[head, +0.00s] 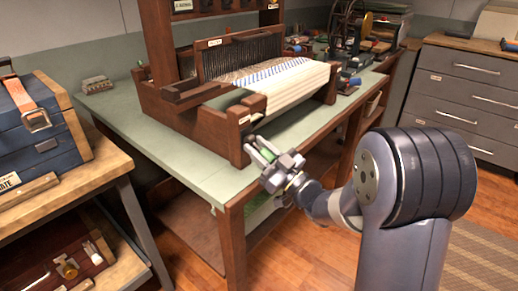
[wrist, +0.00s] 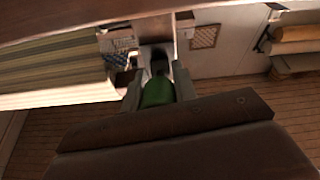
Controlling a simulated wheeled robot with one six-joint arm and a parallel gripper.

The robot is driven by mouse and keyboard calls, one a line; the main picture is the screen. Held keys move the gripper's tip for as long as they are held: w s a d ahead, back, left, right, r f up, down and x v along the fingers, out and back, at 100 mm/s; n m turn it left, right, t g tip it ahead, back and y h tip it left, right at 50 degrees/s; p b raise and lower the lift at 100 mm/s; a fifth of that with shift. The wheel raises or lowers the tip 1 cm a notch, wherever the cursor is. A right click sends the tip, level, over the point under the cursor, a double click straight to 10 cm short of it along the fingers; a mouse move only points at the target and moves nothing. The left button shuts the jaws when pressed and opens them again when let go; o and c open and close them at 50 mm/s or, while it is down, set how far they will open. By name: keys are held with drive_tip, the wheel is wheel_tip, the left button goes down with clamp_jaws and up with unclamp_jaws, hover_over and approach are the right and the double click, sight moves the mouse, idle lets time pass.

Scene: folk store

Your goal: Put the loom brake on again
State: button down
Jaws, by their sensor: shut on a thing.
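The wooden loom (head: 190,120) stands on the green-topped table, with a white and blue-striped cloth (head: 285,80) on it. My gripper (head: 264,150) is at the loom's front corner, near the table's front edge. In the wrist view my gripper (wrist: 158,85) is shut on a green handle (wrist: 158,94), which looks like the loom brake's grip. The handle sits just beyond a dark wooden beam (wrist: 165,125).
The table (head: 120,130) has free room left of the loom, with a small grey object (head: 96,85) at the back. A blue toolbox (head: 40,125) stands on a bench at the left. A grey drawer cabinet (head: 465,90) stands at the right.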

sight(253, 139)
drive_tip(key=shift+r+p, duration=0.2)
drive_tip(key=shift+p, duration=0.2)
drive_tip(key=r+g+h+p, duration=0.1)
drive_tip(key=p, duration=0.2)
drive_tip(key=shift+d+h+p, duration=0.1)
drive_tip(key=shift+h+p, duration=0.25)
drive_tip(key=shift+h, duration=0.05)
drive_tip(key=g+h+p, duration=0.1)
drive_tip(key=p, duration=0.4)
drive_tip(key=shift+s+r+g+h+p, duration=0.1)
drive_tip(key=shift+r+g+h+p, duration=0.2)
drive_tip(key=shift+r+g+h, duration=0.1)
drive_tip(key=g+h+p, duration=0.1)
drive_tip(key=p, duration=0.3)
drive_tip(key=r+g+h+p, duration=0.1)
drive_tip(key=p, duration=0.3)
drive_tip(key=shift+p, duration=0.3)
drive_tip(key=g+h+p, duration=0.1)
drive_tip(key=p, duration=0.4)
drive_tip(key=shift+h, duration=0.4)
drive_tip(key=shift+f+g+h+p, duration=0.2)
drive_tip(key=shift+g+h+p, duration=0.1)
drive_tip(key=shift+p, duration=0.55)
drive_tip(key=c, duration=1.1)
unclamp_jaws()
